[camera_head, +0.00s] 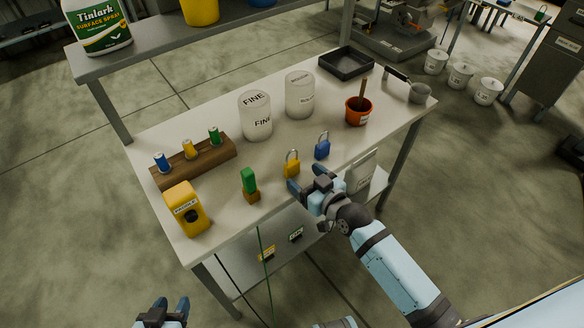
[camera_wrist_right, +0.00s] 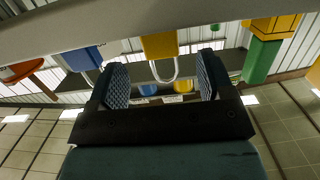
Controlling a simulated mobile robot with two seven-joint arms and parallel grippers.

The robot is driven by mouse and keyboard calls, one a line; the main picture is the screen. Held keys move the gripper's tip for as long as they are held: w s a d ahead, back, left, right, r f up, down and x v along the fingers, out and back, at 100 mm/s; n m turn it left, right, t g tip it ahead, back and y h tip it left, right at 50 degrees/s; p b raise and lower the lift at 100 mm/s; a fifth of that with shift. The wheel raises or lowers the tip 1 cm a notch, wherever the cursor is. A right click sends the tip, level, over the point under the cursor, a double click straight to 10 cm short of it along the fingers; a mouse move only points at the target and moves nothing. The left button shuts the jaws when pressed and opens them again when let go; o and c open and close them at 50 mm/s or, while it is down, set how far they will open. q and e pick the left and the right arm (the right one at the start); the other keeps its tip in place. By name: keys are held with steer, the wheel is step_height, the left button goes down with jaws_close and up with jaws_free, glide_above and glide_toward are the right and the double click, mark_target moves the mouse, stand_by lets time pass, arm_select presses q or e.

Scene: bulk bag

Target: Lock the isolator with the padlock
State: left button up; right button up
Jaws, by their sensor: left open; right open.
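A yellow padlock (camera_head: 292,170) stands upright near the front edge of the table, shackle up. A blue padlock (camera_head: 322,149) stands to its right. My right gripper (camera_head: 307,180) is open and empty just in front of the yellow padlock. In the right wrist view the yellow padlock (camera_wrist_right: 159,46) shows inverted, between and beyond the open fingers (camera_wrist_right: 160,70); the blue padlock (camera_wrist_right: 83,58) is off to the left. My left gripper (camera_head: 168,306) is open and empty, low in front of the table. I cannot tell for sure which thing is the isolator.
A yellow box with a round black opening (camera_head: 187,210), a green-topped block (camera_head: 249,187) and a wooden rack of spools (camera_head: 195,164) stand left. A grey panel (camera_head: 362,170) is at the front right.

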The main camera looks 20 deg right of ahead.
mark_target(295, 167)
steer(key=x, duration=0.6)
steer(key=shift+r+b, duration=0.3)
steer(key=shift+r, duration=0.05)
steer(key=c, duration=1)
steer(key=shift+r, duration=0.1)
